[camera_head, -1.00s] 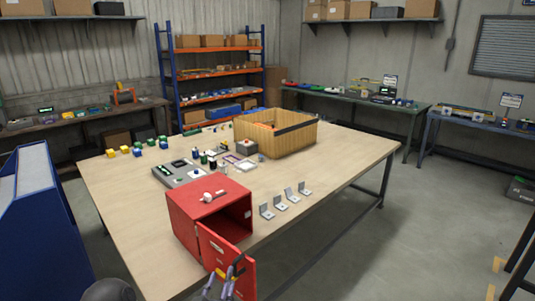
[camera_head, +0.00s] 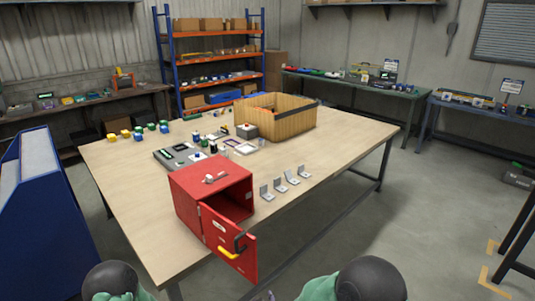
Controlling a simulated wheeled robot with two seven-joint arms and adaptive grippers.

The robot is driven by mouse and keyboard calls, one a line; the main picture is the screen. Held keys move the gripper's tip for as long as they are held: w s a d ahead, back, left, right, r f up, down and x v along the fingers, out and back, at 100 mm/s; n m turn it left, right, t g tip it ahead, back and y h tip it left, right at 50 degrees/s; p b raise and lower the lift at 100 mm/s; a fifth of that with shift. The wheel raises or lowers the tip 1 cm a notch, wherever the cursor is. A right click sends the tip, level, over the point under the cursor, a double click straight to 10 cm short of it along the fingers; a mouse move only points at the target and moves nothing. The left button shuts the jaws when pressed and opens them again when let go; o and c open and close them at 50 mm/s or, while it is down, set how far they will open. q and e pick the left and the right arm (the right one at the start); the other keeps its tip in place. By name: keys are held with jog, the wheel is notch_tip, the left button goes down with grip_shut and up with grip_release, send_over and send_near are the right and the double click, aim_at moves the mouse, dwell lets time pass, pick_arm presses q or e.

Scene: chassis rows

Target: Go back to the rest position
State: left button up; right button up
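Neither gripper is clearly seen in the head view. Only rounded dark and green links of my two arms show at the bottom edge, one left of centre and one right of centre. A red cabinet (camera_head: 207,203) stands at the near edge of the wooden table (camera_head: 330,153). Its red door (camera_head: 219,239) is open and hangs out past the table's near edge. The door carries a yellow handle (camera_head: 228,253) and a dark piece beside it, and nothing is seen gripping it. A small pale object (camera_head: 210,178) lies on top of the cabinet.
A wooden crate (camera_head: 289,121) stands at the table's back. Several metal L-brackets (camera_head: 279,185) line up right of the cabinet. A grey tray (camera_head: 172,158) and small coloured blocks (camera_head: 139,131) lie left. A blue unit (camera_head: 40,209) stands at left. Floor at right is mostly clear.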

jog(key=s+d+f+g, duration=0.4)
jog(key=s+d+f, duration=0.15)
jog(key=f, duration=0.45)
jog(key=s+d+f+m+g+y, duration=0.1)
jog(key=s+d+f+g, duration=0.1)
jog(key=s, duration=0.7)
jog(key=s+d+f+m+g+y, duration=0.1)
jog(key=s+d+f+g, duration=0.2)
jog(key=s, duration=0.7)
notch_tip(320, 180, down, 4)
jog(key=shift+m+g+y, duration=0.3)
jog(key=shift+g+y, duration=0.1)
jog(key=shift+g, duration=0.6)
